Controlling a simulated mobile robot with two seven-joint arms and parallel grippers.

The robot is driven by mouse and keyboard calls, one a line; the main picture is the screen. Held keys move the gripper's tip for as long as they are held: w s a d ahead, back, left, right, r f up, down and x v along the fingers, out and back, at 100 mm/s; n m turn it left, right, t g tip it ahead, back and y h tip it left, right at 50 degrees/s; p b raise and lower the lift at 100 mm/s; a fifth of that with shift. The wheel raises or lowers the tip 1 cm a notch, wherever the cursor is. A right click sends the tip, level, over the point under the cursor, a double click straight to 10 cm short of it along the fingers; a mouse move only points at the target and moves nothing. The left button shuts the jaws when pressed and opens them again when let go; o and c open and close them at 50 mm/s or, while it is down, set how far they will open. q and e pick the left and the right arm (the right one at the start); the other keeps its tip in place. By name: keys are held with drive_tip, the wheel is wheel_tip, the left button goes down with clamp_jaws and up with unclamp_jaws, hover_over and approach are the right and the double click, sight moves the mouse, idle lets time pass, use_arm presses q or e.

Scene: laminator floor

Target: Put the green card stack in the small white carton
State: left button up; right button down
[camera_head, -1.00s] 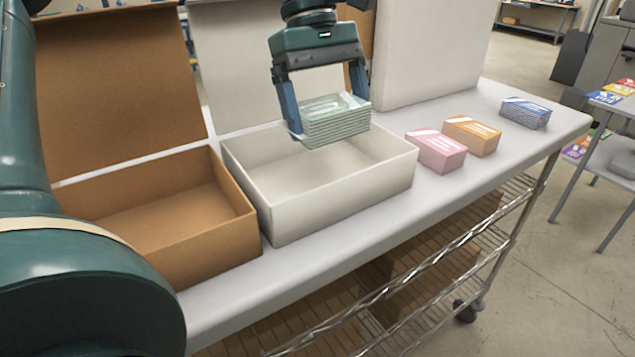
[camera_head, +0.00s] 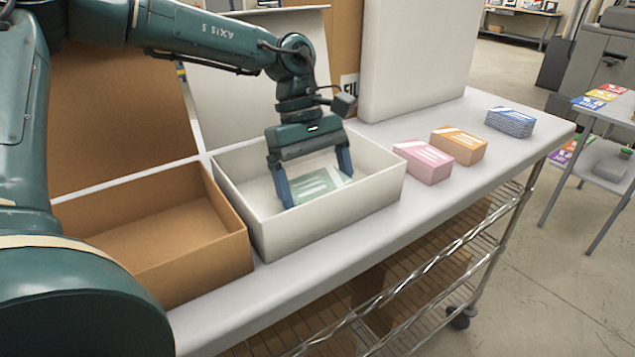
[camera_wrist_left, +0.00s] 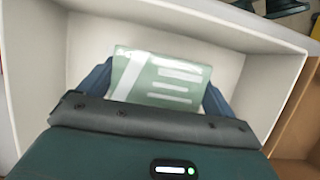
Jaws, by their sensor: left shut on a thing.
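The green card stack (camera_head: 316,186) is down inside the small white carton (camera_head: 325,218), between the fingers of my left gripper (camera_head: 318,184). The gripper is shut on the stack, with a finger on each side. In the left wrist view the stack (camera_wrist_left: 160,80) lies between the fingertips of the gripper (camera_wrist_left: 158,90), and the white carton's walls (camera_wrist_left: 50,60) surround it. The stack's underside is hidden, so I cannot tell whether it touches the carton floor. My right gripper is not in view.
An open brown carton (camera_head: 165,245) stands left of the white one. Pink (camera_head: 424,160), orange (camera_head: 459,145) and blue (camera_head: 510,121) card stacks lie to the right on the white table (camera_head: 390,225). A tall white block (camera_head: 415,60) stands behind. The table's front right is clear.

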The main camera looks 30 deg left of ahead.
use_arm(q)
drive_tip(key=shift+f+b, duration=0.25)
drive_tip(key=shift+b, duration=0.05)
drive_tip(key=o, duration=0.8)
drive_tip(key=shift+r, duration=0.1)
drive_tip(key=shift+r+p, duration=0.35)
drive_tip(key=v, duration=1.1)
drive_tip(key=shift+a+r, duration=0.2)
drive_tip(key=shift+r, duration=0.1)
